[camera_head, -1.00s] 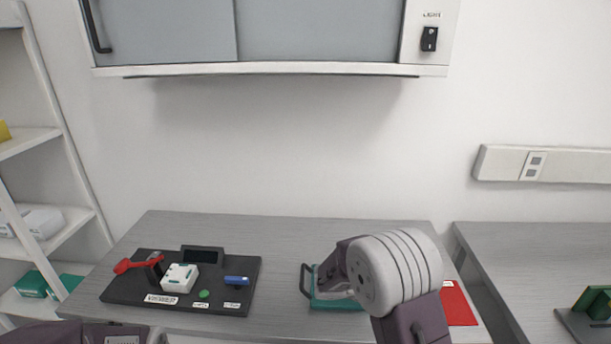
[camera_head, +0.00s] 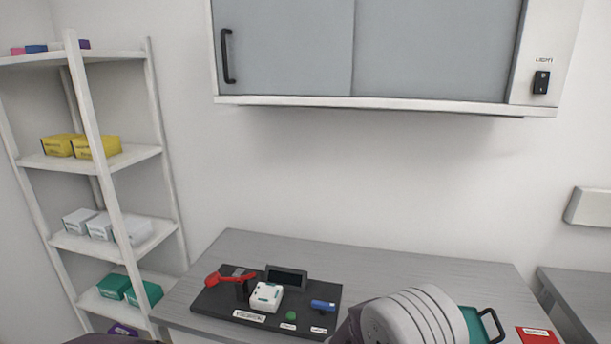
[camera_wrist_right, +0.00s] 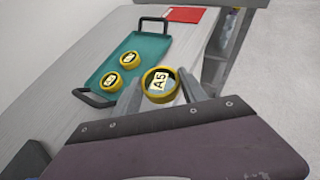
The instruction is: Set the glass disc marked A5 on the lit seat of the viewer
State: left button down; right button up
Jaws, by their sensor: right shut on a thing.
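The glass disc marked A5 (camera_wrist_right: 160,82), with a yellow rim and a white label, is between the fingers of my right gripper (camera_wrist_right: 160,92) in the right wrist view. The gripper is shut on it, above the table near the teal tray (camera_wrist_right: 143,47). In the head view my right wrist hides the gripper and the disc. The viewer (camera_head: 213,301) is a black base at the table's left, with a white block (camera_head: 266,297), red lever (camera_head: 228,279), dark display (camera_head: 287,278), green button (camera_head: 291,315) and blue part (camera_head: 322,305). I cannot make out a lit seat. My left gripper is out of view.
Two yellow-rimmed discs (camera_wrist_right: 110,80) (camera_wrist_right: 129,59) lie on the tray, which has black handles. A red card (camera_head: 537,335) lies to its right. A wall cabinet (camera_head: 430,50) hangs above; a shelf rack (camera_head: 95,160) stands left. The table behind the viewer is clear.

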jog(key=s+a+f+n+t+y, duration=0.1)
jog(key=s+a+f+n+t, duration=0.2)
jog(key=s+a+f, duration=0.2)
jog(key=a+f, duration=0.3)
jog(key=shift+s+a+y, duration=0.15)
jog(key=shift+s+y, duration=0.1)
jog(key=shift+y, duration=0.15)
jog(key=shift+f, duration=0.1)
